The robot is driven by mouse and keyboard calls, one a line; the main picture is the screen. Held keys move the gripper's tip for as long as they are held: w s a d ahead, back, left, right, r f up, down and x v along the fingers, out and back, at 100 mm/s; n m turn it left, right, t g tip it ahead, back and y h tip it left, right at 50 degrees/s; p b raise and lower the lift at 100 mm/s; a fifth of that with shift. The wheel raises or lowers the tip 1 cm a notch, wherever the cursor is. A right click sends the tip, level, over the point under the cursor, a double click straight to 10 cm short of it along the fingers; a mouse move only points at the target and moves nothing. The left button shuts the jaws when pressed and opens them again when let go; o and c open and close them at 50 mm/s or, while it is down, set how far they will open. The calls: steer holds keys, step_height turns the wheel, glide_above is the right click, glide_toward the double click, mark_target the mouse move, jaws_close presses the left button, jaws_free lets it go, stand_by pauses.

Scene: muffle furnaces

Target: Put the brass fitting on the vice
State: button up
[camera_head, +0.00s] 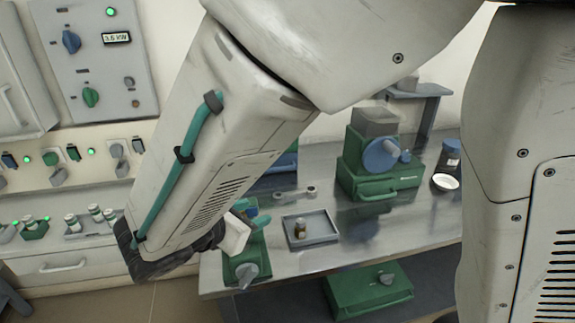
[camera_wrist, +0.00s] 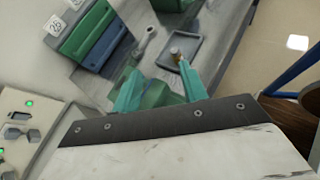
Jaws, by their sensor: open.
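The brass fitting (camera_head: 300,229) is a small upright piece in a shallow grey tray (camera_head: 318,238) on the steel bench. In the wrist view the fitting (camera_wrist: 175,53) shows just beyond the tip of my right-hand finger, apart from it as far as I can tell. The green vice (camera_head: 243,269), with a grey knob, stands at the bench's front left corner, partly hidden by my arm. My gripper (camera_wrist: 158,72) has two teal fingers spread apart with nothing between them. A green body (camera_wrist: 158,93), probably the vice, lies below and between them.
A grey wrench-like tool (camera_head: 293,194) lies behind the tray. A green machine with a blue wheel (camera_head: 381,158) stands further back, beside a dark jar (camera_head: 447,168). Blue and green bins (camera_wrist: 88,35) stand at the back left. A green case (camera_head: 370,290) sits on the lower shelf.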

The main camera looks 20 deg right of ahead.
steer(key=s+d+r+m+g+y, duration=0.1)
steer(key=s+d+r+m+g, duration=0.25)
steer(key=d+m, duration=0.45)
steer(key=s+d+r+m+g+y, duration=0.15)
steer(key=s+d+m+g, duration=0.3)
steer(key=d, duration=0.55)
steer(key=s+d+r+m+t+y, duration=0.1)
steer(key=s+d+r+m+y, duration=0.2)
steer(key=s+m+y, duration=0.3)
steer(key=s+m, duration=0.3)
steer(key=m, duration=0.3)
steer(key=shift+s+d, duration=0.2)
steer(key=shift+d, duration=0.1)
